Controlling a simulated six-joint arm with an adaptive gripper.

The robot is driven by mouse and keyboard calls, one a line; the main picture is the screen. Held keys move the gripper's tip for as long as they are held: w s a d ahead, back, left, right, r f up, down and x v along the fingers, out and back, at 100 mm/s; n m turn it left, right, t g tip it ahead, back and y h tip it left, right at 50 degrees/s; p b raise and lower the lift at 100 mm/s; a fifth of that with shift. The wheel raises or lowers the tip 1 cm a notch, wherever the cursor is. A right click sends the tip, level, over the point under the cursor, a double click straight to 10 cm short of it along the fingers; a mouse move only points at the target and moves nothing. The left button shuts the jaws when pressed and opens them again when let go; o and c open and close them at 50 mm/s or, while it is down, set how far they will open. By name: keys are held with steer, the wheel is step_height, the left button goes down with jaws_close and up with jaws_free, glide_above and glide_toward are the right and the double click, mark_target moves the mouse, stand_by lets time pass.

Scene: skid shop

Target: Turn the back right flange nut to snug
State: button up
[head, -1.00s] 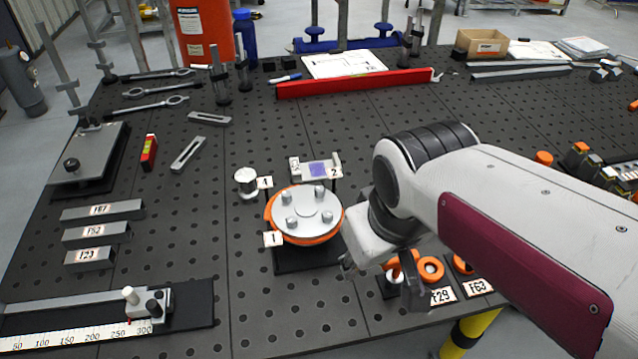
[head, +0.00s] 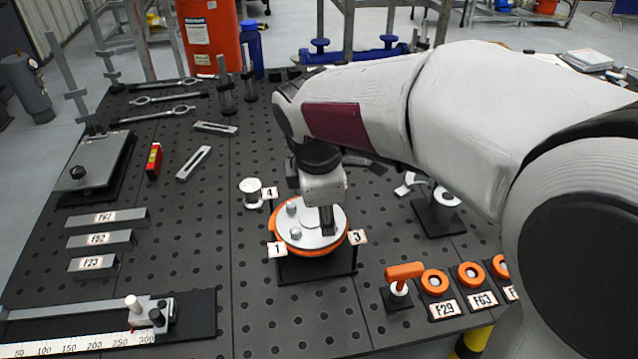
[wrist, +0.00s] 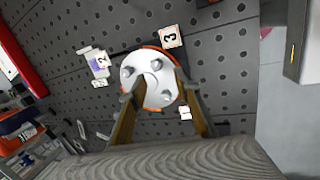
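The round flange (head: 322,240) has a pale grey top and an orange rim, and stands on a dark base. Grey nuts show on its left side, one at the back left (head: 292,208) and one at the front left (head: 295,233). My gripper (head: 327,226) points down over the right part of the flange and hides the back right nut in the head view. In the wrist view the flange (wrist: 152,82) shows between and beyond my two fingers, which are spread apart. I cannot tell whether the fingertips touch a nut.
Number tags 1 (head: 277,250), 3 (head: 357,237) and 4 (head: 269,193) surround the flange. An orange-handled tool (head: 404,271) stands in front on the right, beside orange rings (head: 435,282). A grey cylinder (head: 251,190) stands close by on the left.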

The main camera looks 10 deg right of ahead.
steer(key=w+n, duration=0.2)
steer(key=n, duration=0.1)
steer(key=w+n, duration=0.1)
steer(key=n, duration=0.1)
steer(key=shift+w+a+r+h, duration=0.15)
steer(key=shift+w+a+h, duration=0.15)
steer(key=shift+w, duration=0.1)
steer(key=shift+w+r+n, duration=0.15)
steer(key=shift+w+n, duration=0.25)
steer(key=shift+n, duration=0.1)
steer(key=n, duration=0.1)
steer(key=w+r+n, duration=0.1)
steer(key=n+t, duration=0.1)
steer(key=shift+w+d+r, duration=0.2)
steer(key=shift+w+r, duration=0.1)
steer(key=shift+w+d+r+n, duration=0.1)
steer(key=shift+r+n, duration=0.05)
steer(key=shift+n, duration=1.85)
steer(key=shift+x, duration=3.95)
steer(key=shift+d+r, duration=0.1)
